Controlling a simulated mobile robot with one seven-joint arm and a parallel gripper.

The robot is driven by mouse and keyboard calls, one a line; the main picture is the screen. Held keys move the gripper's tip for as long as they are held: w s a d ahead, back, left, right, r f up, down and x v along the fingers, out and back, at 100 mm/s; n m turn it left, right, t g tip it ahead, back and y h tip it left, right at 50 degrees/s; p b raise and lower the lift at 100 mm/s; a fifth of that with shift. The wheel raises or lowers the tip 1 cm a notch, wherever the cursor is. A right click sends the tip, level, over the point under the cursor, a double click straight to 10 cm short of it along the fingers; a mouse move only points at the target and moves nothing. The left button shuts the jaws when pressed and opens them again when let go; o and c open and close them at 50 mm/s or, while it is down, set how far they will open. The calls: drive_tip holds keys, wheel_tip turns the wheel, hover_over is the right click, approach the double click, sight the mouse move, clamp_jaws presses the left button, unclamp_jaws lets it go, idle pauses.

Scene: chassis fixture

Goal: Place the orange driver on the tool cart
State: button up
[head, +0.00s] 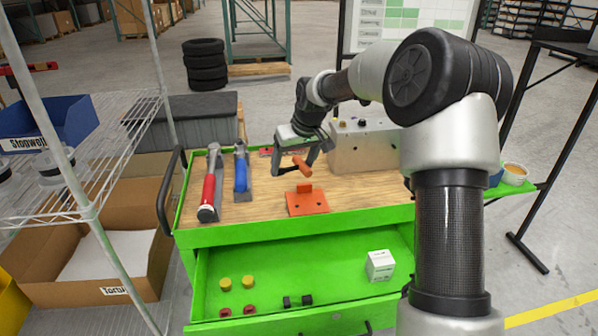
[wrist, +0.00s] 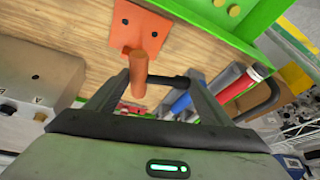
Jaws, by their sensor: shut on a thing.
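My gripper (head: 296,170) is over the wooden top of the green tool cart (head: 250,236), behind an orange bracket (head: 306,204). It is shut on the orange driver (head: 301,165), whose orange handle shows between the fingers, tilted. In the wrist view, the driver (wrist: 138,78) lies between the fingertips (wrist: 160,76), with a dark part reaching toward the right finger. The orange bracket (wrist: 140,32) is just beyond it. I cannot tell whether the driver touches the wood. The cart top (wrist: 85,30) is bare around the bracket.
A red-handled tool (head: 209,188) and a blue-handled tool (head: 241,172) lie on the top's left. A grey box (head: 362,150) stands at the back right. The open drawer below holds a white box (head: 380,265) and several small parts. A wire shelf (head: 95,150) stands left.

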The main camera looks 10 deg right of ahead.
drive_tip(key=w+d+f+n+p, duration=0.1)
drive_tip(key=w+d+f+p, duration=0.2)
drive_tip(key=w, duration=0.8)
wheel_tip(320, 180, down, 10)
drive_tip(key=shift+w+d+f+b, duration=0.1)
drive_tip(key=shift+w+d+b, duration=0.05)
drive_tip(key=shift+b, duration=0.6)
drive_tip(key=shift+f, duration=0.2)
drive_tip(key=o, duration=1.1)
